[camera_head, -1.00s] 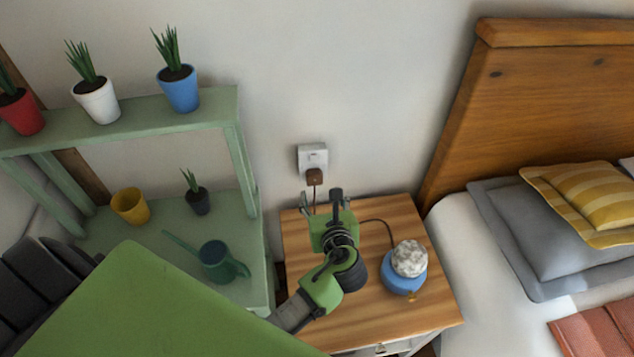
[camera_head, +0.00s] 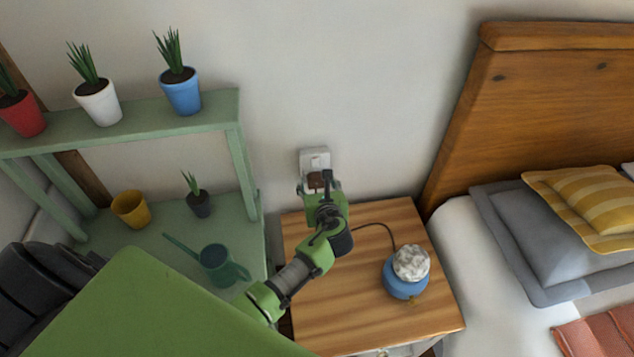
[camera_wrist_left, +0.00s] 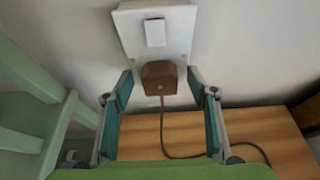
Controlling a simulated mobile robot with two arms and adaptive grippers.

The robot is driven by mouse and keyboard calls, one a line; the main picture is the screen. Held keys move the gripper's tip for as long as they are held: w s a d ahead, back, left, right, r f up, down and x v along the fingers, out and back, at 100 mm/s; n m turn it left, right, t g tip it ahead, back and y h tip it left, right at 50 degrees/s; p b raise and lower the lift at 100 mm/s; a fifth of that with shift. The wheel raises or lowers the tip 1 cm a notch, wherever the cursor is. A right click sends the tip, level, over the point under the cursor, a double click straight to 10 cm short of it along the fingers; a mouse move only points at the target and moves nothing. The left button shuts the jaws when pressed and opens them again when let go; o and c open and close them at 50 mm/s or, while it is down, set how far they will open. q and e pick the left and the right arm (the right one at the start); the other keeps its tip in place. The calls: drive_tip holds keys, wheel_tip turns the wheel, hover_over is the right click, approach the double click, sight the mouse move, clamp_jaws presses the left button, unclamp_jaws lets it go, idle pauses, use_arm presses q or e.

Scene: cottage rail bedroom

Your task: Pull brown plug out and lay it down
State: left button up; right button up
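The brown plug (camera_head: 319,180) sits in the white wall socket (camera_head: 314,159) above the bedside table. In the left wrist view the plug (camera_wrist_left: 160,78) is at the lower part of the white socket plate (camera_wrist_left: 156,30), with its cord hanging down from it. My left gripper (camera_head: 319,187) is open, with its fingers at the plug in the head view. In the left wrist view the teal-padded fingers of the left gripper (camera_wrist_left: 160,88) stand on either side of the plug, with gaps visible. My right gripper is not in view.
The wooden bedside table (camera_head: 370,290) below carries a blue lamp (camera_head: 405,284) with a pale crinkled top; the cord runs to it. A green shelf (camera_head: 239,140) with potted plants and a watering can (camera_head: 216,265) stands left. The bed (camera_head: 500,250) is right.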

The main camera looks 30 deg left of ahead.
sight(317, 186)
use_arm(q)
drive_tip(key=c, duration=1.1)
drive_tip(key=shift+o, duration=0.2)
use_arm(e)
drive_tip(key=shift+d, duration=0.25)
use_arm(q)
drive_tip(key=shift+s+d, duration=0.1)
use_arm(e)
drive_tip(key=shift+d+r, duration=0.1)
use_arm(q)
drive_tip(key=shift+s+d, duration=0.1)
drive_tip(key=shift+s, duration=0.05)
drive_tip(key=shift+s+d+p, duration=0.5)
drive_tip(key=shift+s+d, duration=0.05)
drive_tip(key=shift+s, duration=0.2)
drive_tip(key=shift+s+d+p, duration=0.5)
drive_tip(key=shift+s+d, duration=0.05)
drive_tip(key=shift+s, duration=0.2)
drive_tip(key=shift+s+d, duration=0.35)
drive_tip(key=shift+s, duration=0.15)
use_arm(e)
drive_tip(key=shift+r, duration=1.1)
